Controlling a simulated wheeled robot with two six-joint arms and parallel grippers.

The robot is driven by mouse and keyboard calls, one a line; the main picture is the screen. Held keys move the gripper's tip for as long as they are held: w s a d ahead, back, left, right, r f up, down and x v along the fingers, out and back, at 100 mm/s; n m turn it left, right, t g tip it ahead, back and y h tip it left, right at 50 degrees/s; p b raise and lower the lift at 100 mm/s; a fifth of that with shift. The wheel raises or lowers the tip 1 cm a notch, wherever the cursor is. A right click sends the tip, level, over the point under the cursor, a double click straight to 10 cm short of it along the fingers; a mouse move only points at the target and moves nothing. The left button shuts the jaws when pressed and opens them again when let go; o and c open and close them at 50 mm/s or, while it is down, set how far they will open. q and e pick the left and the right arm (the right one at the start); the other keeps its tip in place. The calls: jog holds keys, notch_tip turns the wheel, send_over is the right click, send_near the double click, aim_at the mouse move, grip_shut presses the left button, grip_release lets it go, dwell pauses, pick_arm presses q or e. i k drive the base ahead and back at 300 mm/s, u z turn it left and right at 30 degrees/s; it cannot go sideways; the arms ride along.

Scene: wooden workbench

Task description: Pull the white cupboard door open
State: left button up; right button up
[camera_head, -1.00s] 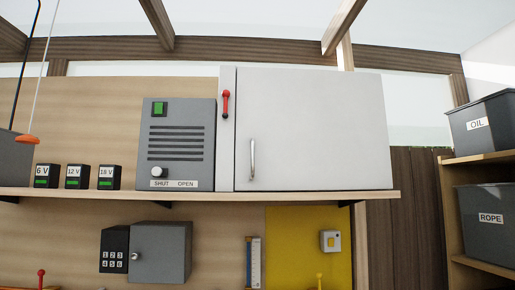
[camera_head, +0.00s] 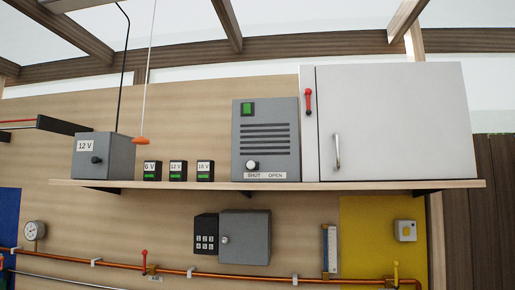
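The white cupboard (camera_head: 400,110) stands on the right part of a wall shelf. Its door is shut and carries a vertical metal handle (camera_head: 337,152) near its lower left edge. A red lever (camera_head: 308,101) is on the narrow white strip left of the door. Neither of my grippers shows in the head view.
The wooden shelf (camera_head: 220,187) also bears a grey vent box (camera_head: 266,140), several small voltage blocks and a grey 12 V box (camera_head: 103,156). Below are a grey keypad box (camera_head: 244,237), a copper pipe (camera_head: 200,273), a gauge (camera_head: 34,230) and a yellow panel (camera_head: 380,230).

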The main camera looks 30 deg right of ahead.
aim_at(401, 121)
jog(key=u, duration=0.35)
jog(key=i, duration=0.9)
jog(key=z, duration=1.35)
